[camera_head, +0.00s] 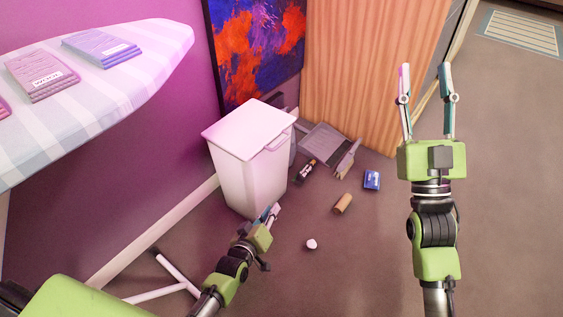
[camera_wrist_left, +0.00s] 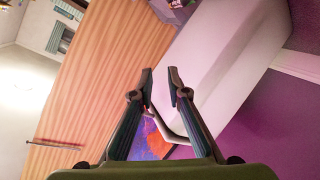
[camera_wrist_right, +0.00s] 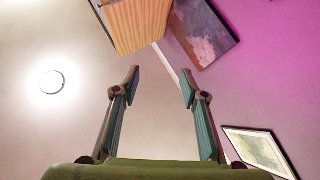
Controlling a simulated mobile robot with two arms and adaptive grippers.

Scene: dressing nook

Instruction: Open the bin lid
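The white bin (camera_head: 245,170) stands upright against the purple wall. Its flat lid (camera_head: 250,128) is shut, with a bar handle (camera_head: 279,142) at its front right edge. My left gripper (camera_head: 272,211) is partly open and empty, low in front of the bin. In the left wrist view the bin's pale side (camera_wrist_left: 225,60) lies beyond the fingertips (camera_wrist_left: 160,73), and the bent handle (camera_wrist_left: 172,130) shows between and behind the fingers. I cannot tell any contact. My right gripper (camera_head: 424,70) is open and empty, pointing up, away from the bin.
An ironing board (camera_head: 150,60) with folded clothes is at the upper left; its white leg (camera_head: 175,270) is near my left arm. A dustpan (camera_head: 322,140), brush, cork-coloured roll (camera_head: 342,204), blue packet (camera_head: 372,180) and white ball (camera_head: 311,244) lie on the floor. Floor at right is clear.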

